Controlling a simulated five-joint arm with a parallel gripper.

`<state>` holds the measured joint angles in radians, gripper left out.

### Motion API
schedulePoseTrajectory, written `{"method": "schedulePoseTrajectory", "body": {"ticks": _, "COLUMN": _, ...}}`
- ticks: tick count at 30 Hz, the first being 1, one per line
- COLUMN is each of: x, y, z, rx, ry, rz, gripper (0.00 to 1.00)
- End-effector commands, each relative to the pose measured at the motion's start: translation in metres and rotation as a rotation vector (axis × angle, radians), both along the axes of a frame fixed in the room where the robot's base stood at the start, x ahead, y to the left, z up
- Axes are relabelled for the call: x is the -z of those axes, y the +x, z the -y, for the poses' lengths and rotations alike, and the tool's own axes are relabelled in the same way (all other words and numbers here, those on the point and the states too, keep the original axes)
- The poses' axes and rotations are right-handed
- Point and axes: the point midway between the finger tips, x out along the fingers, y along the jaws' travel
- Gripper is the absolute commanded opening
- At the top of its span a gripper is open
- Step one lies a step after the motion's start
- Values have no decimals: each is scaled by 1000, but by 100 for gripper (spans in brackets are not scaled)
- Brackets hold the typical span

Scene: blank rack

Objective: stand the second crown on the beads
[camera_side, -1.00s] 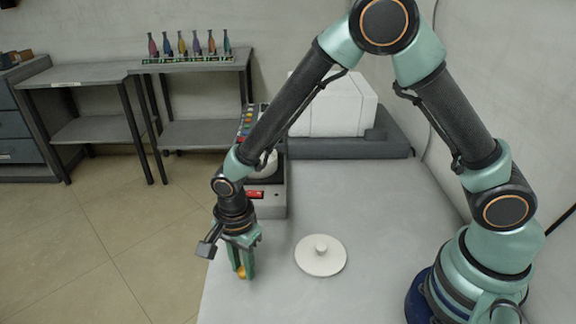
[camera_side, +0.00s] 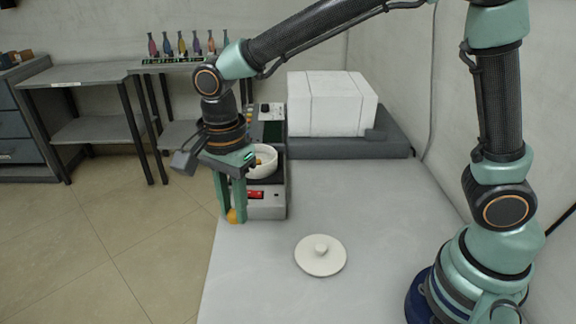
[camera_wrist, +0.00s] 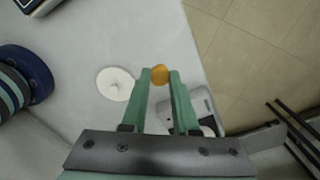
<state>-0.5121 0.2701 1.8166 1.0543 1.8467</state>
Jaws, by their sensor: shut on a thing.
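My gripper (camera_side: 231,214) is shut on a small orange-gold crown (camera_side: 234,216), held low between the fingertips. The crown also shows in the wrist view (camera_wrist: 160,74) between the two green fingers. In the side view it hangs above the table's left edge, in front of the grey device. A white round bowl (camera_side: 268,165) sits on the device, just behind and right of my fingers. A small orange thing (camera_side: 258,162) shows inside the bowl, partly hidden by my gripper. I cannot make out the beads.
The grey device (camera_side: 268,206) has a red display. A white lid (camera_side: 321,262) with a knob lies on the table in front. White blocks (camera_side: 332,104) stand behind on a dark grey slab. The table (camera_side: 390,220) is clear in the middle. A bottle rack stands far back left.

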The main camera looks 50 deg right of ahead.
Motion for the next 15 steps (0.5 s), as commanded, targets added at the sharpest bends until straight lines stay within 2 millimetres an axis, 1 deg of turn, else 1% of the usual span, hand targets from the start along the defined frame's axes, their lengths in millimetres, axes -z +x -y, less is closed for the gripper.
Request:
{"method": "schedulePoseTrajectory", "body": {"ticks": 1, "x": -10, "y": 1, "z": 0, "rx": 0, "ry": 2, "rz": 5, "gripper": 0}}
{"method": "schedulePoseTrajectory", "body": {"ticks": 3, "x": -21, "y": 1, "z": 0, "rx": 0, "ry": 2, "rz": 3, "gripper": 0}}
{"method": "schedulePoseTrajectory", "body": {"ticks": 6, "x": -32, "y": 0, "z": 0, "rx": -1, "ry": 1, "rz": 2, "gripper": 0}}
{"method": "schedulePoseTrajectory", "body": {"ticks": 8, "x": -36, "y": 1, "z": 1, "rx": -7, "ry": 0, "rz": 1, "gripper": 0}}
{"method": "schedulePoseTrajectory", "body": {"ticks": 11, "x": -39, "y": 2, "z": 9, "rx": -41, "ry": 0, "rz": 0, "gripper": 0}}
{"method": "schedulePoseTrajectory", "body": {"ticks": 15, "x": -39, "y": 4, "z": 29, "rx": -161, "ry": 0, "rz": -1, "gripper": 0}}
